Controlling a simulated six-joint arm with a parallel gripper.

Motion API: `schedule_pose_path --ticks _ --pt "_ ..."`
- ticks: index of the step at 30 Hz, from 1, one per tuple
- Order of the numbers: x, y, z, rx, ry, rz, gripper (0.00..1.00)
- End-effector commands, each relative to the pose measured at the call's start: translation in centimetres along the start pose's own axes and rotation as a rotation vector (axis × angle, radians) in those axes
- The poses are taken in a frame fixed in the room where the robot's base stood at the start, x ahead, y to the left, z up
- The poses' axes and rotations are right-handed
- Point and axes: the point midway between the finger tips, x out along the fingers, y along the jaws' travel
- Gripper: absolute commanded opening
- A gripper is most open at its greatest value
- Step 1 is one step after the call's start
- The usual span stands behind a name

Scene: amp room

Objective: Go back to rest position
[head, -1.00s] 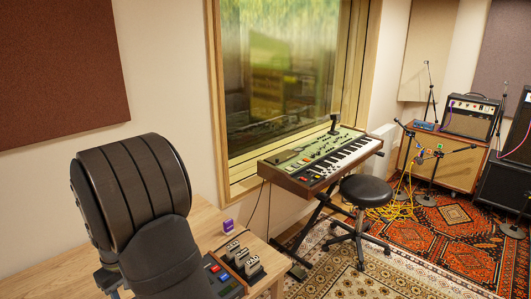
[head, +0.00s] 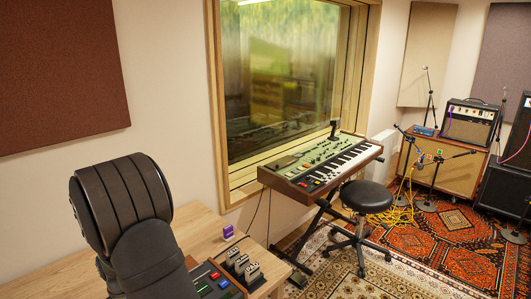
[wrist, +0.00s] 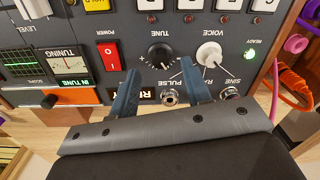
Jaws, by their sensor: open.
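My gripper (wrist: 160,69) shows in the wrist view with its two blue fingers spread apart and nothing between them. It faces a dark front panel with a red power switch (wrist: 109,54), a black tune knob (wrist: 160,54), a white voice knob (wrist: 209,54) and a lit green ready light (wrist: 249,54). The fingertips lie over the panel's lower part in the picture; I cannot tell whether they touch it. In the head view my arm stands at the lower left and the gripper itself is hidden.
A wooden desk (head: 200,231) runs along the wall, with a small purple object (head: 228,232) and a box with coloured buttons (head: 213,281). Pink and orange cables (wrist: 297,88) hang at the panel's right. A keyboard (head: 318,165) and black stool (head: 367,196) stand beyond.

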Motion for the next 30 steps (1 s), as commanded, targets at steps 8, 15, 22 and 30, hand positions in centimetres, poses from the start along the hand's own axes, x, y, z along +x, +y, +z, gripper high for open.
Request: schedule_pose_path --ticks 8,15,22,30 --pt "3.5 0.0 0.0 0.078 0.002 0.000 0.44" --pt "3.5 -0.1 0.0 0.281 0.008 0.000 0.44" --pt "3.5 -0.1 0.1 0.471 0.014 0.000 0.44" --pt "0.2 -0.1 0.0 0.561 0.021 0.000 0.44"
